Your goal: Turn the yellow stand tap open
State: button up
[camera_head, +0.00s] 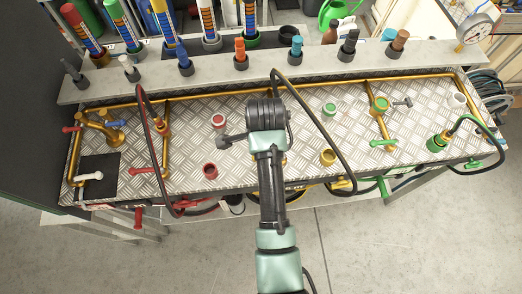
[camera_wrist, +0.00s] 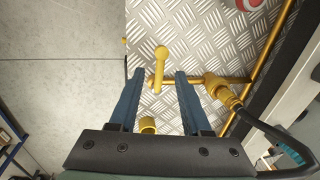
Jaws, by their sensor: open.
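The yellow stand tap's lever (camera_wrist: 160,62) shows in the wrist view, with a rounded knob at its top end. My gripper (camera_wrist: 160,80) is open, with one blue finger on each side of the lever and a visible gap on both sides. I cannot tell the height between fingers and lever. In the head view my wrist covers most of this tap, and my fingers are hidden beneath it.
A yellow cup (camera_head: 327,157) stands to the right; it also shows in the wrist view (camera_wrist: 148,125). A brass fitting (camera_wrist: 222,90) with a black hose lies close to one finger. Red taps (camera_head: 143,171) are left, green taps (camera_head: 383,143) right. A shelf (camera_head: 270,66) with bottles runs behind.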

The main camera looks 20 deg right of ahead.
jog(key=shift+w+d+f, duration=0.1)
jog(key=shift+w+f, duration=0.15)
jog(key=shift+f, duration=0.95)
jog(key=shift+w+f, duration=0.25)
jog(key=shift+f, duration=0.9)
grip_shut()
